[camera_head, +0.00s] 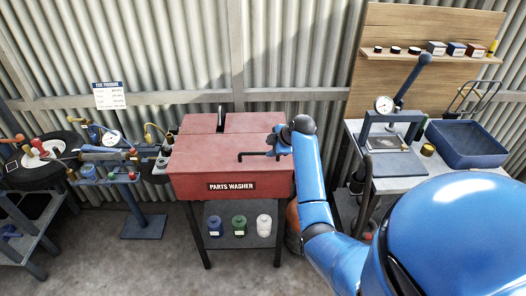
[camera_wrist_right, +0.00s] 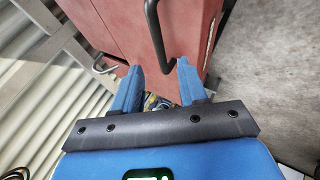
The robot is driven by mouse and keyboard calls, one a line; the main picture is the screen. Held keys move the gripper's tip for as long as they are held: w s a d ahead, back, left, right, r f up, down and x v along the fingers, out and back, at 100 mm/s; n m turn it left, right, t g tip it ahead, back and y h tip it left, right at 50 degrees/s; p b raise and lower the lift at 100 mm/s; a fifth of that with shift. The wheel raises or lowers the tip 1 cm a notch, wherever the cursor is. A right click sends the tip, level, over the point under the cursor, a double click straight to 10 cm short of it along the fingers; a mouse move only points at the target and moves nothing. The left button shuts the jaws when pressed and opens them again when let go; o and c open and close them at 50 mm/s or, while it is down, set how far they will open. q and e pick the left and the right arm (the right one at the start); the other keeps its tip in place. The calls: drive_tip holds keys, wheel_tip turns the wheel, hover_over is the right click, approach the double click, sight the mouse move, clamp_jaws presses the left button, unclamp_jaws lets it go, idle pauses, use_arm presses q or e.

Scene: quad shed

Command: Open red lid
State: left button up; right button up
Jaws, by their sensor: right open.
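The red lid (camera_head: 218,150) lies flat on top of the parts washer (camera_head: 185,186), a red box on dark legs. A dark bar handle (camera_head: 252,155) shows at the lid's right side. My right gripper (camera_head: 277,143) is at the right edge of the lid, beside the handle's right end. In the right wrist view, my right gripper (camera_wrist_right: 160,66) is open, its two blue fingers apart. The dark handle (camera_wrist_right: 152,25) reaches down toward the gap between the fingertips; whether it touches them I cannot tell. My left gripper is not in view.
Blue, green and white jars stand on the shelf (camera_head: 258,241) below the washer. A workbench with a press (camera_head: 392,130) and a blue bin (camera_head: 466,145) stands at the right. A blue stand (camera_head: 145,226) with gauges is at the left. The concrete floor in front is clear.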

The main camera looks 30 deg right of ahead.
sight(261, 153)
drive_tip(key=shift+p+x, duration=0.3)
drive_tip(key=shift+x, duration=3.45)
clamp_jaws()
